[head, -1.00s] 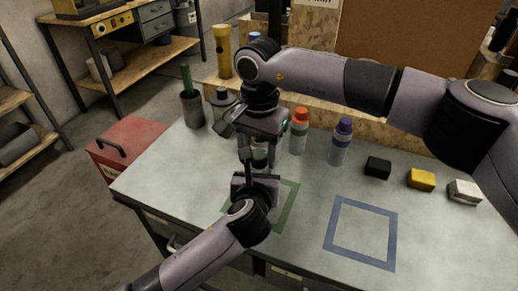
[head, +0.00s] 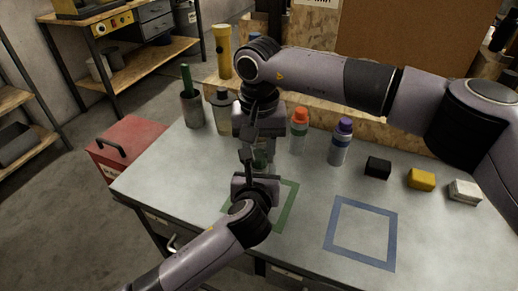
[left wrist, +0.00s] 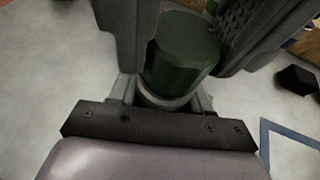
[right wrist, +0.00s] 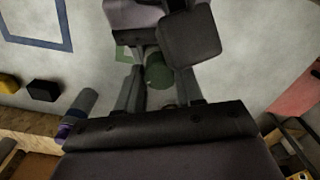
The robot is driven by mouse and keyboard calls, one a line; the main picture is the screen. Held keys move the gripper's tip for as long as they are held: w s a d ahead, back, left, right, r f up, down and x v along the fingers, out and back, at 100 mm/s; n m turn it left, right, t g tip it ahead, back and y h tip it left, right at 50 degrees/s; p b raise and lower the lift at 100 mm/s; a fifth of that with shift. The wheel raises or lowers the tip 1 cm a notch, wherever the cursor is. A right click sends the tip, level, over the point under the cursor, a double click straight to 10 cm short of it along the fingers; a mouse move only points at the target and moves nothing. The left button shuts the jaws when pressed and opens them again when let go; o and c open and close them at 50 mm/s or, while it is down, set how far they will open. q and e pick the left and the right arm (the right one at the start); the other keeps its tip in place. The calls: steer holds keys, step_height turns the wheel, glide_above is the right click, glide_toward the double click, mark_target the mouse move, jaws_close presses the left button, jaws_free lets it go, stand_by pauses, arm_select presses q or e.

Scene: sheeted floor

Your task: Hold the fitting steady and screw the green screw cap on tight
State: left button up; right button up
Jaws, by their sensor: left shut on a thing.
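The green screw cap (left wrist: 185,45) sits upright on top of the fitting, whose pale ring (left wrist: 165,97) shows just below it in the left wrist view. My left gripper (left wrist: 165,92) is shut on the fitting from the front, below the cap. My right gripper (head: 248,145) points down from above, with its fingers on either side of the cap. Whether those fingers press on it or stand slightly apart is unclear. The cap also shows in the right wrist view (right wrist: 158,72). In the head view the grippers hide most of the cap and fitting.
An orange-topped bottle (head: 299,130) and a purple-topped bottle (head: 341,142) stand right of the grippers. Black (head: 378,167), yellow (head: 421,180) and white (head: 465,191) blocks lie farther right. A blue square outline (head: 330,240) marks clear table. Containers stand behind left.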

jaws_close()
steer(key=m, duration=1.4)
steer(key=shift+m, duration=0.4)
steer(key=m, duration=0.4)
steer(key=shift+a+m, duration=0.1)
steer(key=shift+m, duration=0.2)
